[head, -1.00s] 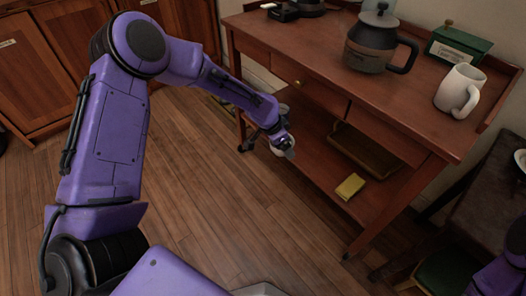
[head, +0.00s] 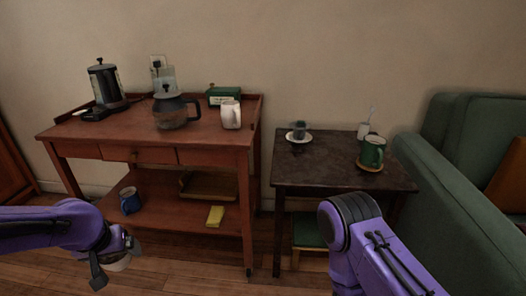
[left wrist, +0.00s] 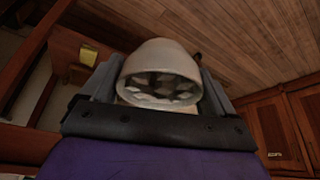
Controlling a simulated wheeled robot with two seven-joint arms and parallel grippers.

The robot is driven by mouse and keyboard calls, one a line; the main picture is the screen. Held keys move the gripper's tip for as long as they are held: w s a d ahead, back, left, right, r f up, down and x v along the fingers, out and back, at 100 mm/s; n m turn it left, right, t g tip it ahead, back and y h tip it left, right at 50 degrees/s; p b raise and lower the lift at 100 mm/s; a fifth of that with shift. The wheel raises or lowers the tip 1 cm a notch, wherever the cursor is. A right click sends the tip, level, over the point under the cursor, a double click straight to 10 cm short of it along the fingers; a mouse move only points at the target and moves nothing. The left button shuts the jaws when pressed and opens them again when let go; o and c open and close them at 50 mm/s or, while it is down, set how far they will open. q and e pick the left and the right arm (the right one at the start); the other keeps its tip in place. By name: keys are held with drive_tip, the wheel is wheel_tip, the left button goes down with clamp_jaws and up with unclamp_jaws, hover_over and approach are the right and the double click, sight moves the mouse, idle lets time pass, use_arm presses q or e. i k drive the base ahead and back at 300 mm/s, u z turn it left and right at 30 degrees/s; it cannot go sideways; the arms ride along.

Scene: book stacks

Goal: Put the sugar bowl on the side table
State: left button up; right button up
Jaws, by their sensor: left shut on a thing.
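The sugar bowl, a cream-white bowl (left wrist: 160,65) with lumpy contents at its mouth, is between the fingers of my left gripper (left wrist: 155,95) in the left wrist view. In the head view my left gripper (head: 112,268) is shut on it at the lower left, in front of the red-brown console. Only a small pale part of the bowl (head: 119,264) shows there. The side table (head: 325,177) is the dark low table right of the console, well apart from the left gripper. My right arm shows at the lower right; its gripper is out of view.
On the side table stand a cup on a saucer (head: 298,137), a green mug (head: 372,152) on a coaster and a small white pot (head: 364,130). Its middle and front left are bare. A green sofa (head: 450,190) stands right; the console (head: 110,132) stands left.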

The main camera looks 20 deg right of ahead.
sight(316, 165)
drive_tip(key=u, duration=1.9)
drive_tip(key=i, duration=1)
drive_tip(key=z, duration=3.7)
